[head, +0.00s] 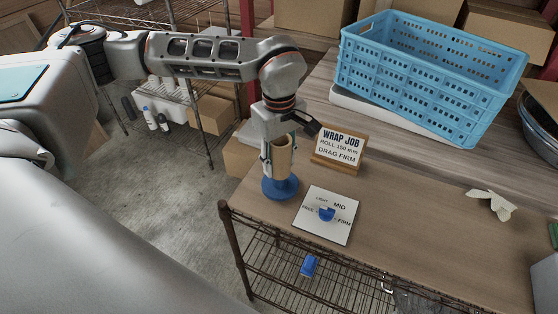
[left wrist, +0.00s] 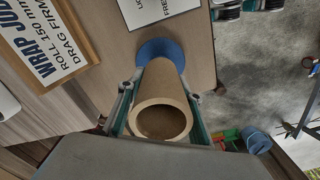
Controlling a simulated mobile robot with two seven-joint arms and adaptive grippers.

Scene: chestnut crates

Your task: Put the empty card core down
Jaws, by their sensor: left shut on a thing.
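The brown card core (head: 283,152) is an open-ended tube, held roughly upright between the fingers of my left gripper (head: 279,160). In the left wrist view the core (left wrist: 161,105) shows its hollow near end, with a finger on each side. Its lower end is at the round blue base (head: 280,190) near the table's front left corner. The blue base also shows behind the core in the left wrist view (left wrist: 158,50). I cannot tell whether the core rests on the base or hangs just above it. My right gripper is not in view.
A blue crate (head: 430,75) stands at the back. A crumpled pale scrap (head: 492,204) lies on the right; the table between is clear.

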